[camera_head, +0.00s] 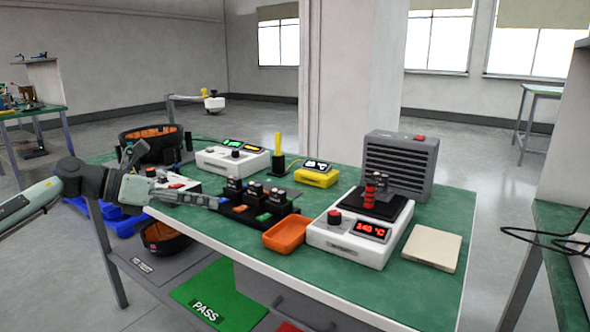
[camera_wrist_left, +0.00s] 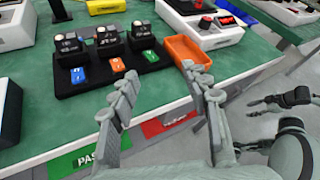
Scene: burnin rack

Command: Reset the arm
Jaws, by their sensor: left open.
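My left gripper (camera_head: 190,198) reaches in from the left over the front edge of the green table (camera_head: 455,255). In the left wrist view its two fingers (camera_wrist_left: 160,78) are apart with nothing between them. Past the fingertips stands a black rack (camera_wrist_left: 98,80) with several black modules in a row and blue, orange and green pieces in front of them; it also shows in the head view (camera_head: 240,214). Dark jointed parts (camera_wrist_left: 275,102) at the right of the wrist view may be my right gripper; their state is unclear. The right gripper does not show in the head view.
An orange tray (camera_head: 287,236) sits right of the rack. Beyond it is a white heater unit (camera_head: 345,242) reading 140 °C. A beige pad (camera_head: 432,247) and a grey vented box (camera_head: 400,160) are on the right. A green PASS mat (camera_head: 217,292) lies below the table.

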